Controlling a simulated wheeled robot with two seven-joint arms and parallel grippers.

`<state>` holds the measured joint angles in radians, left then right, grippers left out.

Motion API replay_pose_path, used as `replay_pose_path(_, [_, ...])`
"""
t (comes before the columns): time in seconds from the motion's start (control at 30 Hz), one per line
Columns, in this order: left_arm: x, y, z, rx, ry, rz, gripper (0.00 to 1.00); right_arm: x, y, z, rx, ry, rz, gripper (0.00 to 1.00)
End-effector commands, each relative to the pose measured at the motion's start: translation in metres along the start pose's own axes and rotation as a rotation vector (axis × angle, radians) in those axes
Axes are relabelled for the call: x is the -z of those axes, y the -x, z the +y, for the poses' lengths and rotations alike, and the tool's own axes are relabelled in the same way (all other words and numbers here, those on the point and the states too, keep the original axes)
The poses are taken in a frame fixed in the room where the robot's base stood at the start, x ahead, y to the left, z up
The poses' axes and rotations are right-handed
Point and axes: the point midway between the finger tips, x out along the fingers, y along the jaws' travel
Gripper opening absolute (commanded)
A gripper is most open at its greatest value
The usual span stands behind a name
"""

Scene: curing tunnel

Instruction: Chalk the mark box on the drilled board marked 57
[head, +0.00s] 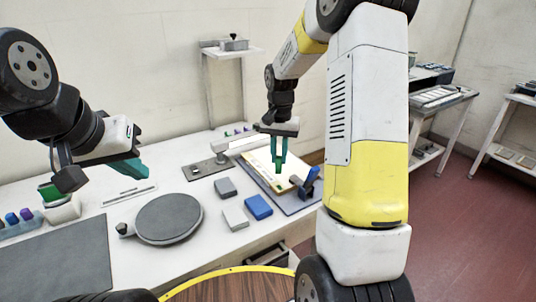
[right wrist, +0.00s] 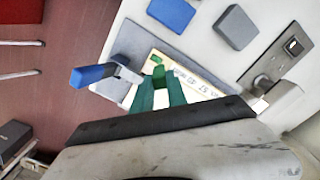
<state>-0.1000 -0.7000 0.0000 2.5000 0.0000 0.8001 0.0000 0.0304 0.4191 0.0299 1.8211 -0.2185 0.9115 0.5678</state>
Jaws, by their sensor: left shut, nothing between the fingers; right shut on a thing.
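The cream drilled board (head: 262,161) lies on a grey plate (head: 297,206) under a blue-handled clamp (head: 310,182). In the right wrist view the board (right wrist: 205,88) bears dark print that seems to include 57, and a green patch (right wrist: 155,56) near one end. My right gripper (head: 280,173) points down over the board, shut on a small green piece, apparently chalk (right wrist: 159,73). Its tip is at or just above the board; I cannot tell whether it touches. The fingers hide part of the board. My left gripper (head: 135,167) is shut and empty, above the bench at left.
Grey (head: 226,187), white (head: 235,218) and blue (head: 259,207) blocks lie before the board. A round dark plate (head: 168,219) stands left of them. A rack of coloured pieces (head: 24,221) is at far left. A metal fixture (head: 208,167) stands beside the board.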

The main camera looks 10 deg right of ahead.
Motion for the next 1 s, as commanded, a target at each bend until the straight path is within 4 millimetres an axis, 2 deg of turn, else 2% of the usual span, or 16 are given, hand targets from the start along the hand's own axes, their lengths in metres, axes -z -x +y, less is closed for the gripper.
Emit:
replay_pose_path(0.13, [0.0,0.0,0.0,0.0,0.0,0.0,0.0,-0.001,0.014,0.002,0.001,0.001,0.001,0.0])
replay_pose_path(0.3, [0.0,0.0,0.0,0.0,0.0,0.0,0.0,-0.003,0.022,0.004,0.0,0.001,-0.001,0.0])
replay_pose_path(1.0, [0.0,0.0,0.0,0.0,0.0,0.0,0.0,-0.003,0.023,0.004,0.0,0.0,-0.001,0.0])
